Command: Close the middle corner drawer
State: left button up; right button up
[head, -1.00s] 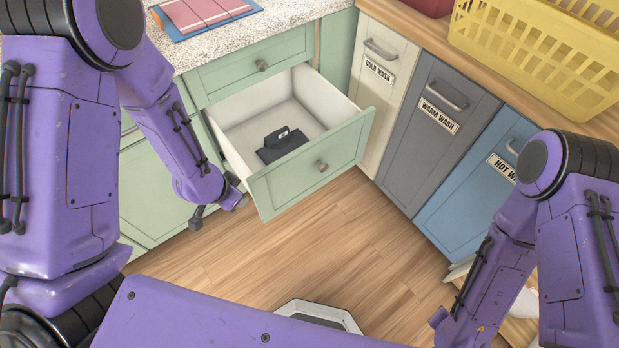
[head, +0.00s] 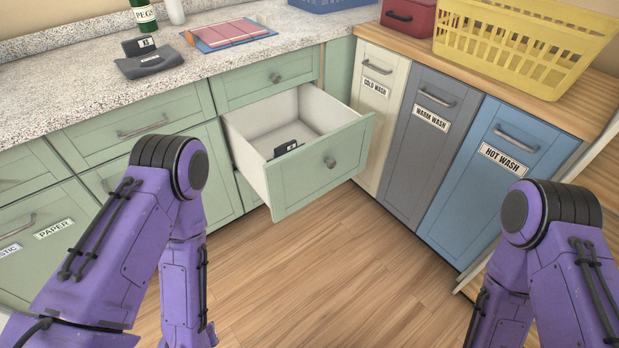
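The middle corner drawer (head: 318,170) is pulled well out of the green cabinet at the inside corner. Inside the white drawer box lies a dark object with a small label (head: 286,149), partly hidden by the drawer front. My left arm is in the lower left, short of the drawer and apart from it; its gripper is not visible. My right arm is at the lower right, and its gripper is also out of sight.
A closed drawer (head: 268,82) sits above the open one. Cold, warm and hot wash (head: 490,165) fronts stand closed to the right. The wooden floor (head: 330,265) before the drawer is clear.

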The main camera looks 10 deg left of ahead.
aim_at(337, 138)
jog(key=u, duration=0.4)
jog(key=i, duration=1.25)
jog(key=z, duration=0.3)
jog(key=k, duration=0.4)
jog(key=z, duration=0.35)
jog(key=i, duration=0.4)
jog(key=u, duration=0.55)
